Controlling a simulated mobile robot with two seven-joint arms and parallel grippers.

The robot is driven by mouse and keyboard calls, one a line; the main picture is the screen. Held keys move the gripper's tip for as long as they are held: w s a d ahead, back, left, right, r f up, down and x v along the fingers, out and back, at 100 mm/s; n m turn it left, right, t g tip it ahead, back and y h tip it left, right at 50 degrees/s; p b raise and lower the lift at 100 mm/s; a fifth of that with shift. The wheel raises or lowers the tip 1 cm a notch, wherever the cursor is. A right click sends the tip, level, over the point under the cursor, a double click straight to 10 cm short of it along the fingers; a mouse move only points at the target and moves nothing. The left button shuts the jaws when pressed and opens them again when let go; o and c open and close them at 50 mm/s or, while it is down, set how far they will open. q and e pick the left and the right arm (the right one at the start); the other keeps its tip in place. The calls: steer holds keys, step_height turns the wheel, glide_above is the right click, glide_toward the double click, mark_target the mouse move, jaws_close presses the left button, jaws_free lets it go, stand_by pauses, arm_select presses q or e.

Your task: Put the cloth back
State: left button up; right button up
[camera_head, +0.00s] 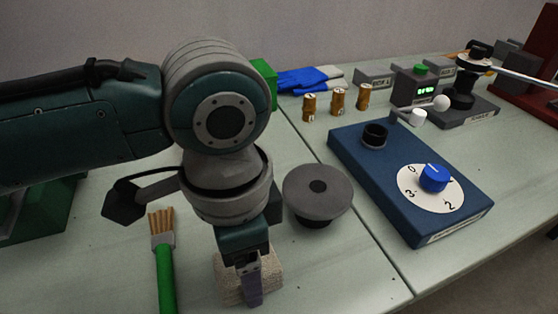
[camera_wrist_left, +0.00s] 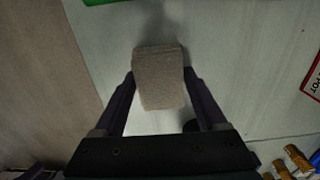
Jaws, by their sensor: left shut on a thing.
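The cloth (camera_head: 232,284) is a beige folded pad at the bottom middle of the head view, partly hidden by my left gripper. It also shows in the left wrist view (camera_wrist_left: 160,78), between the two fingers. My left gripper (camera_head: 252,288) points down and is shut on the cloth, with a finger on each side of it in the left wrist view (camera_wrist_left: 158,88). I cannot tell whether the cloth touches the table. My right gripper is not in view.
A green-handled brush (camera_head: 164,265) lies left of the cloth. A round grey knob-like part (camera_head: 318,190) stands right of my left arm. A blue box with a dial (camera_head: 405,180), several brass pieces (camera_head: 338,102) and blue gloves (camera_head: 305,80) are farther back.

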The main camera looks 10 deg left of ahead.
arm_select(q)
steer(key=shift+f, duration=0.1)
steer(key=o, duration=1.1)
steer(key=shift+o, duration=0.2)
step_height(320, 180, up, 12)
steer(key=p, duration=0.3)
steer(key=s+d+f+n+t+h, duration=0.1)
steer(key=s+d+f+n+h, duration=0.15)
steer(key=s+d, duration=0.2)
steer(key=s+a+f+n+t+y, duration=0.1)
steer(key=s+a+n, duration=0.2)
steer(key=a, duration=0.4)
steer(key=s+a+f+n+t+y, duration=0.1)
steer(key=s+a+n, duration=0.2)
steer(key=a, duration=0.3)
steer(key=shift+s+a+n+t, duration=0.3)
steer(key=shift+s+a+n, duration=0.1)
steer(key=shift+s, duration=0.45)
